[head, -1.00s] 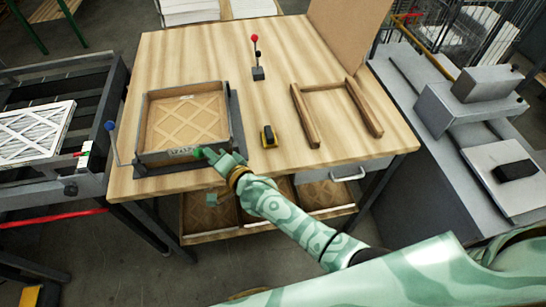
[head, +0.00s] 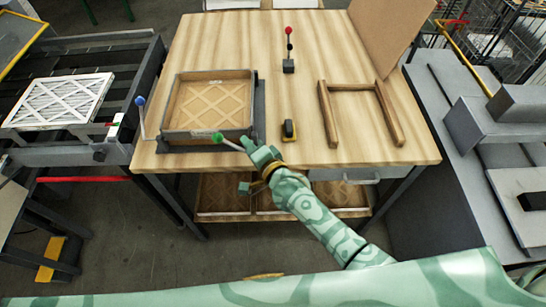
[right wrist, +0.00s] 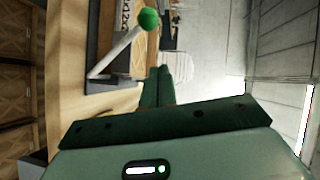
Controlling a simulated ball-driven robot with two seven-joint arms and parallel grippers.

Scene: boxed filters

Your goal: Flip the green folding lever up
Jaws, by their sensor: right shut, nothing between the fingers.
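The green folding lever has a green ball knob (head: 217,137) on a thin pale rod. It lies low along the front edge of the filter fixture (head: 256,112), slanting in the head view. In the right wrist view, the green knob (right wrist: 149,18) and its rod show at the upper left, apart from the fingers. My right gripper (head: 250,147) is shut and empty, just right of the knob near the table's front edge. In the right wrist view, its closed green fingers (right wrist: 159,75) point up the picture. It hides part of the rod's lower end in the head view. My left gripper is out of view.
A wooden-framed filter box (head: 208,103) sits in the fixture. A blue-knobbed lever (head: 140,101) stands at its left.

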